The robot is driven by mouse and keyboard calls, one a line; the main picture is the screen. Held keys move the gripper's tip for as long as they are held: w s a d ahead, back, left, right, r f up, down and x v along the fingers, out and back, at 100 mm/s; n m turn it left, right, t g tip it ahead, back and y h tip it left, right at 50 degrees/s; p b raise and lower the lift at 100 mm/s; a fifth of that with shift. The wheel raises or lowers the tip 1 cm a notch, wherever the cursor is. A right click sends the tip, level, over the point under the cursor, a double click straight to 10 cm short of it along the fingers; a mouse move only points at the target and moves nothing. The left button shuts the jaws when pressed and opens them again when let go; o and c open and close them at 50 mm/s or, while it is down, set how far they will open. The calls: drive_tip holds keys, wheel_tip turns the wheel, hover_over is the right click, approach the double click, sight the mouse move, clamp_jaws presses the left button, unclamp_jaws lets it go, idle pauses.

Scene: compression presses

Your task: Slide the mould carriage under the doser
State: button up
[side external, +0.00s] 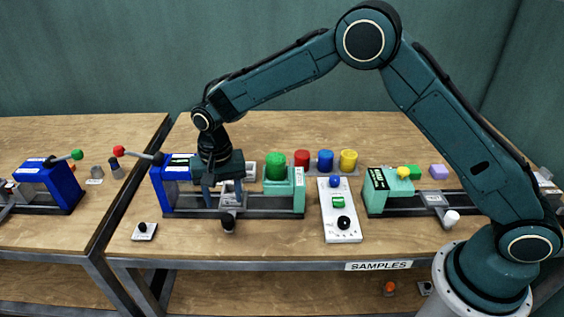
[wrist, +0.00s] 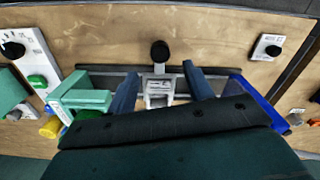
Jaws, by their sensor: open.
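The mould carriage (side external: 228,200) is a light grey block on the dark rail of the middle press, with a black knob (side external: 228,223) at its front. It also shows in the wrist view (wrist: 158,92), with its knob above it. My gripper (side external: 223,206) is low over the rail, fingers pointing down and spread to either side of the carriage; in the wrist view (wrist: 160,72) gaps show between fingers and carriage. The mint doser (side external: 298,190) with a green cylinder (side external: 277,166) stands at the rail's right end. The blue press frame (side external: 162,189) stands at the left end.
A red-knobbed lever (side external: 119,151) rises from the blue frame. A white panel (side external: 339,211) with buttons stands right of the doser, and a second mint press (side external: 378,192) beyond it. Red, blue and yellow cylinders stand behind. A small knob plate (side external: 144,231) lies front left.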

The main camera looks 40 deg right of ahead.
sight(228, 218)
wheel_tip(228, 218, down, 8)
drive_tip(key=shift+r, duration=0.25)
clamp_jaws()
idle(0.4)
